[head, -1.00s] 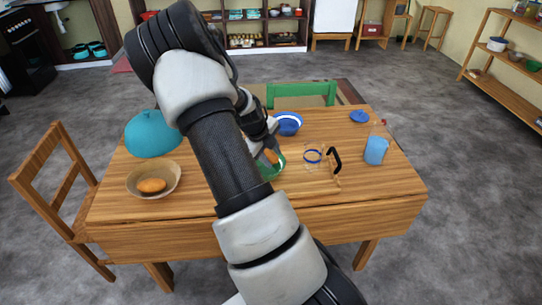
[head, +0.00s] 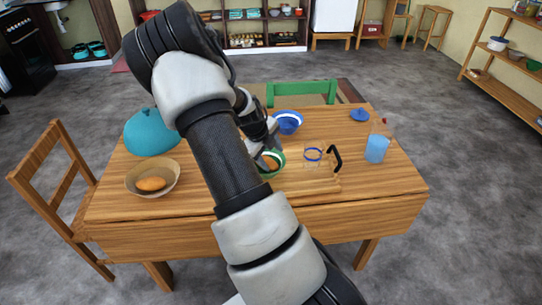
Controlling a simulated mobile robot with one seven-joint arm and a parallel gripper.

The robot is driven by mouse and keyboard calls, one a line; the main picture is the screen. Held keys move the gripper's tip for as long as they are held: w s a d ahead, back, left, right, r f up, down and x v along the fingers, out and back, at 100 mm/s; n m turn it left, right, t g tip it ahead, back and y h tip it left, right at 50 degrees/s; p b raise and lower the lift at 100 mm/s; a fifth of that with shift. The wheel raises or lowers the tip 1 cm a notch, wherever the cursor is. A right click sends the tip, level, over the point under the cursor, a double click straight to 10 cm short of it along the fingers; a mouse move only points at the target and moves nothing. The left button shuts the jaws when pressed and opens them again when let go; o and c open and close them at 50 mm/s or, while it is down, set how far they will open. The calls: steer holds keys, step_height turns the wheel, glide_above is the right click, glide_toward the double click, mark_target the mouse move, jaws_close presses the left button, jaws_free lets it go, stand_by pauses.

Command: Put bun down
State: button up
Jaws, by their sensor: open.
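An orange-brown bun (head: 267,163) sits in the green bowl (head: 279,168) near the middle of the table, partly hidden by my arm. My gripper (head: 270,149) is just above the bowl and bun; it is open, with its fingertips small and partly hidden. A second bun (head: 151,184) lies in the beige bowl (head: 174,183) at the left of the table.
A wooden tray (head: 320,183) with a black handle holds a clear glass with a blue band (head: 313,154). A blue bowl (head: 288,121), teal dome (head: 150,133), blue pitcher (head: 377,148) and blue lid (head: 360,115) also stand on the table (head: 385,185). The right front is clear.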

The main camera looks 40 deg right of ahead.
steer(key=shift+r, duration=0.35)
steer(key=p+v, duration=0.3)
steer(key=v, duration=0.9)
steer(key=s+a+r+n+t+y, duration=0.1)
steer(key=s+a+r+n+y, duration=0.2)
steer(key=a+r+n, duration=0.45)
steer(key=s+a+r+n+t+y, duration=0.15)
steer(key=s+a+r+n, duration=0.3)
steer(key=a+n, duration=0.45)
steer(key=s+a+r+n+t, duration=0.1)
steer(key=s+a+r+n, duration=0.3)
steer(key=n, duration=0.4)
steer(key=s+a+r+n+t, duration=0.1)
steer(key=s+a+r+n, duration=0.3)
steer(key=s+n, duration=0.5)
steer(key=shift+a, duration=1)
steer(key=shift+r, duration=0.1)
